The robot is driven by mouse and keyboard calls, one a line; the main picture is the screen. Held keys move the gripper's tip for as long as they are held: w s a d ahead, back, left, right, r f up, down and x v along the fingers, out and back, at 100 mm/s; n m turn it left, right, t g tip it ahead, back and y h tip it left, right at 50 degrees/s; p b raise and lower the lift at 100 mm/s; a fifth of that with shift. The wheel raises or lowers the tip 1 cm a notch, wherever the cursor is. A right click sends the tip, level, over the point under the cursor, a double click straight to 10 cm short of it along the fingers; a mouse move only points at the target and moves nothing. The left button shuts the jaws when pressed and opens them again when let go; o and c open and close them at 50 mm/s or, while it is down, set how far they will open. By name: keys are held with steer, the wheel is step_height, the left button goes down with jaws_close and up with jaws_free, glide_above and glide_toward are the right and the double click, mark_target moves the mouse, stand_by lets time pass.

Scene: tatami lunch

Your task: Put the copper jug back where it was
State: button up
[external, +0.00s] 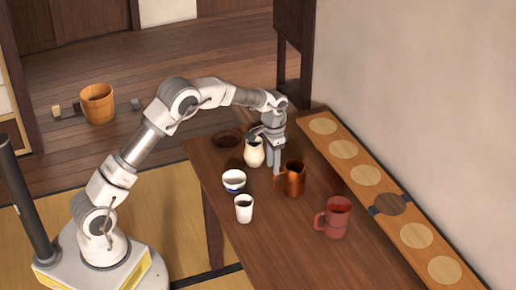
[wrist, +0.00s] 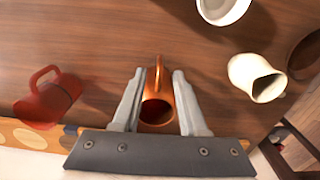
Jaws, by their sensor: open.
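The copper jug (external: 294,180) stands upright on the dark wooden table (external: 290,236), its handle towards the left in the external view. My gripper (external: 274,170) points down close beside it, fingers apart. In the wrist view the jug (wrist: 157,112) shows between the two open fingers of my gripper (wrist: 159,76), with its handle towards the top of the picture. I cannot tell whether either finger touches it. The jug's far side is hidden.
A red mug (external: 336,218), white cup (external: 244,208), blue-and-white bowl (external: 234,181), cream jug (external: 254,153) and dark bowl (external: 227,138) stand around it. A long board (external: 324,146) by the wall carries several pale discs and one dark disc (external: 390,204). The table's front right is clear.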

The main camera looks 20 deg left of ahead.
steer(key=s+a+r+n+t, duration=0.1)
steer(key=s+a+r, duration=0.2)
steer(key=a+r, duration=0.35)
steer(key=s+a+r+n+t+h, duration=0.1)
steer(key=s+a+r+n, duration=0.15)
steer(key=a+r, duration=0.35)
steer(key=s+a+r+n, duration=0.1)
steer(key=s+a+r, duration=0.3)
steer(key=r, duration=0.3)
steer(key=s+a+r+n+t, duration=0.1)
steer(key=s+a, duration=0.3)
steer(key=s, duration=0.3)
steer(key=s+a+n+t, duration=0.2)
steer(key=s+a, duration=0.2)
steer(key=s, duration=0.3)
steer(key=s+a+r+n+t, duration=0.1)
steer(key=s+a, duration=0.3)
steer(key=s, duration=0.3)
step_height(320, 180, up, 6)
steer(key=w+y+p, duration=0.1)
steer(key=p, duration=0.6)
steer(key=shift+r, duration=0.2)
